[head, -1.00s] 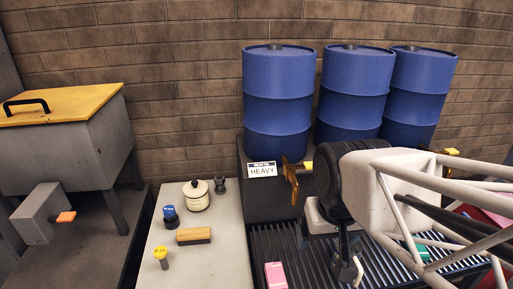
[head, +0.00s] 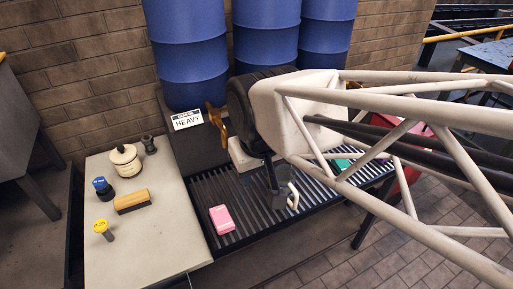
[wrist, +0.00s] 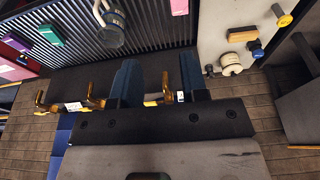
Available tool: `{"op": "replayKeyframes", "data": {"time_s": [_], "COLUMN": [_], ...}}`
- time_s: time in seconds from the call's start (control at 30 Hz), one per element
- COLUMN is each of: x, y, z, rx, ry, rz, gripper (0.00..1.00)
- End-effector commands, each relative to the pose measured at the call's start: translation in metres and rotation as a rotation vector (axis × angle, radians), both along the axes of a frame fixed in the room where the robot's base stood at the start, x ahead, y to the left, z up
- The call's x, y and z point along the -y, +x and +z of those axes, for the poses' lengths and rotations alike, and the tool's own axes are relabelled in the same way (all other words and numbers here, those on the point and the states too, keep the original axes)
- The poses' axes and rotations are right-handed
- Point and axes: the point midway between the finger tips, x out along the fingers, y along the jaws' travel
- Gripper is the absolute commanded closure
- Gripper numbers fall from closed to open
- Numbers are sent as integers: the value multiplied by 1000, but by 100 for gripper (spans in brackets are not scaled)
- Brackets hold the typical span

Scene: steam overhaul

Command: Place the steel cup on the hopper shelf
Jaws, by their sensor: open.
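The grey steel cup (head: 279,199) with a pale handle stands on the slatted rack, partly hidden by my arm in the head view. It also shows in the wrist view (wrist: 111,36) at the top, beyond my fingers and apart from them. My gripper (wrist: 157,78) is open, with two dark fingers spread and nothing between them. In the head view my arm covers most of it. The grey hopper (head: 14,135) is cut off at the left edge, with a dark shelf-like surface (head: 45,240) below it.
A pale table (head: 150,235) holds a cream pot (head: 125,160), a brush (head: 132,201), a blue-topped item (head: 103,189) and a yellow-topped item (head: 104,230). A pink block (head: 221,219) lies on the slatted rack (head: 250,228). Blue drums (head: 187,50) stand behind, by a HEAVY sign (head: 187,120).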

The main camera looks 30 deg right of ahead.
Motion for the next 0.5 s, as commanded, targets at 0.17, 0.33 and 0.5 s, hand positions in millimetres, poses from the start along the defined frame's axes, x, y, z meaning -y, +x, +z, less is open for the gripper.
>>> {"op": "replayKeyframes", "data": {"time_s": [0.17, 0.33, 0.5], "x": [4, 15, 37], "y": [10, 37, 82], "z": [-2, -8, -24], "rx": [-8, -30, -64], "ry": [-8, -33, -66], "rz": [28, 112, 255], "gripper": [60, 60, 60]}}
